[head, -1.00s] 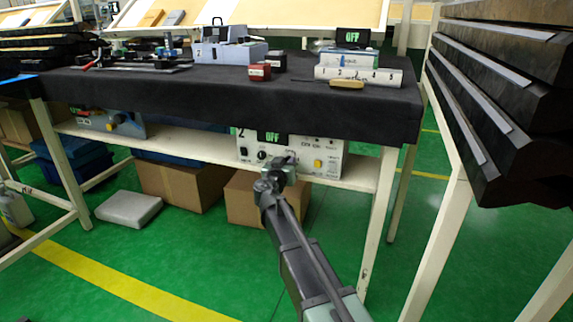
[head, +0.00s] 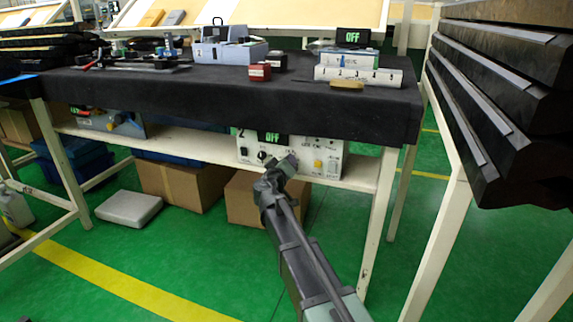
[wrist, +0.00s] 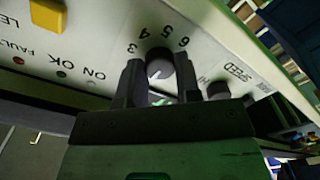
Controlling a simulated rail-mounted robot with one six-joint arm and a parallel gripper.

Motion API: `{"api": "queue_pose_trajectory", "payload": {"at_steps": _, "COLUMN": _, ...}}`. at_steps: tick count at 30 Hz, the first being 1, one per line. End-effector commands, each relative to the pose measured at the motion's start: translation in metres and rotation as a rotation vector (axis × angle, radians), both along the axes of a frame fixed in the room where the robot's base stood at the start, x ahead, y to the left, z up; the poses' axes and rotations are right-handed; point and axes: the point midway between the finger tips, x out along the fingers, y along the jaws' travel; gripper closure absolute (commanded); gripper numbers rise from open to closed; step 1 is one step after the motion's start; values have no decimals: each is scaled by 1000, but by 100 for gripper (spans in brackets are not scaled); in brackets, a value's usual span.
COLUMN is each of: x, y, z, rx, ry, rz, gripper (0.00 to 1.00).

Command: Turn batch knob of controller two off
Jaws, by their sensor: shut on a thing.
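Controller two (head: 330,152) is a pale box marked 2 on the shelf under the dark bench; its display (head: 272,137) reads OFF. My gripper (head: 290,162) reaches its front panel and hides the knob there in the head view. In the wrist view my gripper (wrist: 160,82) is shut on a dark round knob (wrist: 159,62) with a pale pointer mark, one finger on each side. The numbers 3 to 6 show around this knob; its name is hidden. The speed knob (wrist: 218,90) sits to the right, close to the right finger.
A yellow button (wrist: 48,15) and small status lamps are on the same panel. The bench top (head: 220,95) overhangs the shelf (head: 185,150). A cardboard box (head: 180,188) stands below. A table leg (head: 377,215) is right of my arm.

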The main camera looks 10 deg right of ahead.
Motion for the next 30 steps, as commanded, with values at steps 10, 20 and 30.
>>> {"api": "queue_pose_trajectory", "payload": {"at_steps": 10, "x": -1, "y": 0, "z": 0, "rx": -39, "ry": 23, "rz": 0, "gripper": 93}}
{"api": "queue_pose_trajectory", "payload": {"at_steps": 20, "x": -1, "y": 0, "z": 0, "rx": -38, "ry": 23, "rz": 0, "gripper": 57}}
{"api": "queue_pose_trajectory", "payload": {"at_steps": 30, "x": -1, "y": 0, "z": 0, "rx": -37, "ry": 22, "rz": 0, "gripper": 43}}
